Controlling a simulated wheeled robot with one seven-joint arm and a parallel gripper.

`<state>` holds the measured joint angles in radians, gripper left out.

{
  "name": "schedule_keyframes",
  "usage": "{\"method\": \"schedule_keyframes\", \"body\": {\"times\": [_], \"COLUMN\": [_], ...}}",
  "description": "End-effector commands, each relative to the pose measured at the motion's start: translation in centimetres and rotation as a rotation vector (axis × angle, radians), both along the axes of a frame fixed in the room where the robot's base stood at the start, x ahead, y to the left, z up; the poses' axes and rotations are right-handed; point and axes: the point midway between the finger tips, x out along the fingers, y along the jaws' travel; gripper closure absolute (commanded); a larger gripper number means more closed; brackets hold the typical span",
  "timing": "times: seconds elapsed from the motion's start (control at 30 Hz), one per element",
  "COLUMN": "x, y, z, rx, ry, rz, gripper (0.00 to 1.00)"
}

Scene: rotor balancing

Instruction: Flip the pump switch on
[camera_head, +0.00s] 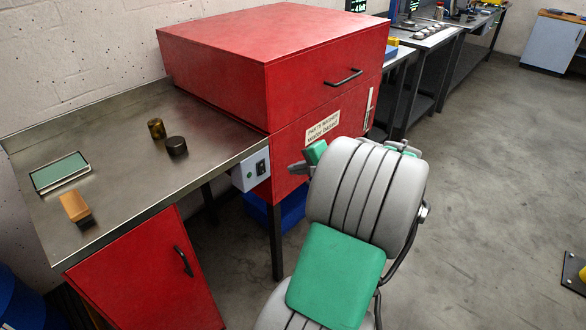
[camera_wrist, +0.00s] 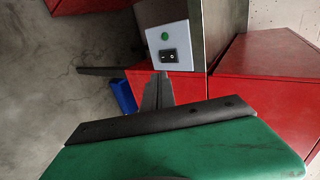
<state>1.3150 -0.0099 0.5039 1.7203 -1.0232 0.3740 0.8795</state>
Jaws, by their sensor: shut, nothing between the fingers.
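The pump switch is a black rocker (camera_head: 261,168) on a pale grey box (camera_head: 243,180) fixed under the steel bench's right front corner. In the wrist view the rocker (camera_wrist: 169,56) shows small white marks, with a round green button or light (camera_wrist: 165,36) beside it. I cannot tell which way the rocker is tipped. My gripper (camera_wrist: 160,77) is shut and empty, its tips just below the box in the wrist view. In the head view my gripper (camera_head: 298,169) is right of the box, apart from it, and partly hidden by my arm.
The red parts washer (camera_head: 215,65) stands right behind the box, with a black handle and a label. The steel bench (camera_head: 110,150) holds a brass cylinder (camera_head: 156,129), a dark cylinder (camera_head: 177,146), a green-topped block (camera_head: 60,174) and a wooden-topped brush (camera_head: 74,206). A blue bin (camera_head: 291,210) sits below.

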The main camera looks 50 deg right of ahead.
Motion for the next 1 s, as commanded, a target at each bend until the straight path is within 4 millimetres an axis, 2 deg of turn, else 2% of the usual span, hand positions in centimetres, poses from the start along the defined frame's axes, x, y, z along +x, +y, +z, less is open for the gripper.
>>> {"method": "schedule_keyframes", "body": {"times": [0.07,0.13,0.17,0.2,0.27,0.3,0.37,0.4,0.5,0.6,0.7,0.8,1.0], "x": [1.3,2.9,3.5,4.1,4.1,3.6,2.0,0.6,-3.5,-6.9,-8.9,-9.6,-9.5], "y": [2.4,6.2,8.4,11.8,17.0,20.4,25.0,27.6,32.3,34.7,35.6,35.8,35.8], "z": [-0.2,-0.6,-0.9,-1.4,-2.0,-2.4,-3.0,-3.4,-4.2,-4.7,-5.1,-5.2,-5.2], "rx": [-0.038,-0.106,-0.146,-0.205,-0.309,-0.381,-0.485,-0.552,-0.697,-0.798,-0.85,-0.866,-0.864], "ry": [0.038,0.102,0.137,0.188,0.268,0.316,0.382,0.421,0.495,0.539,0.563,0.573,0.573], "rz": [0.065,0.172,0.234,0.327,0.48,0.587,0.744,0.846,1.068,1.225,1.308,1.334,1.333], "gripper": [1.0,1.0,1.0,1.0,1.0,1.0,1.0,1.0,1.0,1.0,1.0,1.0,1.0]}}
